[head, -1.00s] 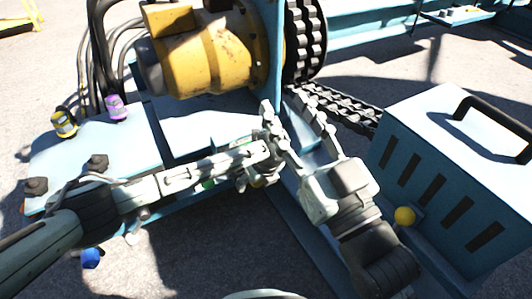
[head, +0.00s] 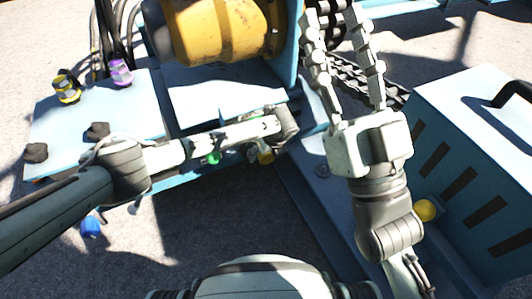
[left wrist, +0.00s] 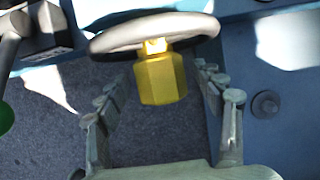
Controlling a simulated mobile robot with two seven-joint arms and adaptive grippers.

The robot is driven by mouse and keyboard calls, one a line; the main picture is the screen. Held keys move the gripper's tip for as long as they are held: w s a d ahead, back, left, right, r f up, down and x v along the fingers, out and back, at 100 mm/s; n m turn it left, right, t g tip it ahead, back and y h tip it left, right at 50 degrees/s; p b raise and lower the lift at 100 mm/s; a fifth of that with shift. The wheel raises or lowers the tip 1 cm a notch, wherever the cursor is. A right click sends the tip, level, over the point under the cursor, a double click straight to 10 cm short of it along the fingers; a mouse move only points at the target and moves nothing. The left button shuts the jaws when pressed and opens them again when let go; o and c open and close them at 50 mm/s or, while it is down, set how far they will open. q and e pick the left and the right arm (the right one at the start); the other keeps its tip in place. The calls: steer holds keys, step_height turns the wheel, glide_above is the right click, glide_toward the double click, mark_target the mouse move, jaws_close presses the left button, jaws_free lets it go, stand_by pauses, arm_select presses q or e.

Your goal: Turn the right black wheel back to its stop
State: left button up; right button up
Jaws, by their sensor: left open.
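In the left wrist view a round wheel (left wrist: 118,37) with a grey, sunlit rim and dark underside sits above a yellow hexagonal piece (left wrist: 162,79). My left gripper (left wrist: 165,108) is open, with one finger on each side of the yellow piece and below the wheel; I cannot tell if they touch. In the head view my left gripper (head: 278,130) is at the front edge of the blue bench and hides most of this wheel; a bit of the yellow piece (head: 265,156) shows. My right gripper (head: 343,50) is open and empty, fingers pointing up, before the reel's chain.
Two black knobs (head: 98,131) (head: 36,152) and purple (head: 121,71) and yellow (head: 67,88) fittings stand on the bench's left. A green piece (head: 213,158) shows beside my left arm. A blue slotted box (head: 470,150) stands at right, with a yellow ball knob (head: 425,210).

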arm_select(q)
steer(key=shift+c, duration=0.6)
jaws_close()
arm_select(e)
steer(key=shift+w, duration=0.1)
arm_select(q)
steer(key=p, duration=0.1)
steer(key=h+p, duration=0.1)
steer(key=shift+a+r+t+h+p, duration=0.2)
steer(key=shift+t+h+p, duration=0.1)
steer(key=shift+t, duration=0.1)
steer(key=h+p, duration=0.1)
steer(key=n+t+h, duration=0.1)
steer(key=shift+s+a+f+h+p, duration=0.1)
steer(key=shift+f+h+p, duration=0.15)
steer(key=shift+h+p, duration=0.15)
steer(key=shift+t+h, duration=0.4)
steer(key=shift+h, duration=0.4)
arm_select(e)
steer(key=w+d+f+g+h, duration=0.1)
steer(key=w+f+g+h, duration=0.2)
steer(key=f+g, duration=0.5)
step_height(320, 180, down, 5)
steer(key=shift+w, duration=0.4)
steer(key=shift+d+r, duration=0.1)
steer(key=shift+r, duration=0.05)
arm_select(q)
steer(key=shift+o, duration=0.6)
jaws_free()
